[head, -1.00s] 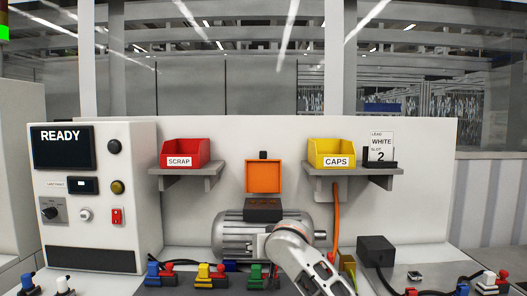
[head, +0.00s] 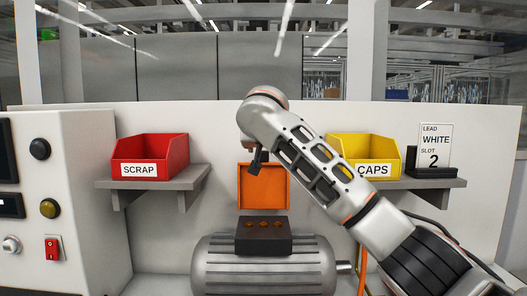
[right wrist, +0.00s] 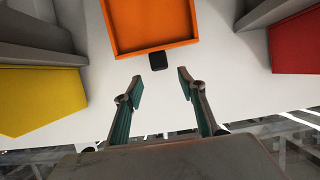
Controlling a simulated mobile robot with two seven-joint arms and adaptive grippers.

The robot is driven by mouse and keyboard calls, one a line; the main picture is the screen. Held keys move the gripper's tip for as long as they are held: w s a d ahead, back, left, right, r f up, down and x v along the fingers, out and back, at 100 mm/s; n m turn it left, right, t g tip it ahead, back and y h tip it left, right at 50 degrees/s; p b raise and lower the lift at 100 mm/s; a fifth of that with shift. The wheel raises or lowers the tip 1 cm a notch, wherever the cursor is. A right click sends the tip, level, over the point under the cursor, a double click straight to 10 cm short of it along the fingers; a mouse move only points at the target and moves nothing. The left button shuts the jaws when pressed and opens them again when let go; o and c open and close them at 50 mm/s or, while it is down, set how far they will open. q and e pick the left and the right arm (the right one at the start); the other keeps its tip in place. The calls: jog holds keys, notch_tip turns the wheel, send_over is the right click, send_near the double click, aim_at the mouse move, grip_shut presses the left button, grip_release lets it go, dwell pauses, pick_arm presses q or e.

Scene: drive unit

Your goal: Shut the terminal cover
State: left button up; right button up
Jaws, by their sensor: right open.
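The orange terminal cover (head: 270,190) stands open and upright behind the dark terminal box (head: 263,246) on top of the grey motor (head: 263,270). Several orange terminals show in the box. In the right wrist view the cover (right wrist: 150,27) is at the top, with a black tab (right wrist: 158,61) on its edge. My right gripper (head: 254,168) is in front of the cover's upper edge in the head view. Its fingers (right wrist: 160,82) are open and empty, apart from the tab, which lies just beyond the gap between them. My left gripper is not in view.
A red SCRAP bin (head: 150,157) stands on a shelf at left, and a yellow CAPS bin (head: 348,147) on a shelf at right, partly behind my right arm. A sign reading WHITE, slot 2 (head: 434,145) stands beside it. A control panel (head: 80,190) is at far left.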

aim_at(264, 152)
jog(key=p+x, duration=0.3)
jog(key=x, duration=0.3)
jog(key=shift+w+f, duration=0.1)
jog(key=shift+w, duration=0.2)
jog(key=shift+w+f+p, duration=0.15)
jog(key=shift+w+p, duration=0.1)
jog(key=shift+p, duration=0.05)
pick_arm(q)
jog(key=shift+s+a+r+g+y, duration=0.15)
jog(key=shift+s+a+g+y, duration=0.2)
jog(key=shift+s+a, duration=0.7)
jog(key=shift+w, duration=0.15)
pick_arm(e)
jog(key=shift+c, duration=0.3)
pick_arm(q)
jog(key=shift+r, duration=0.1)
pick_arm(e)
grip_shut()
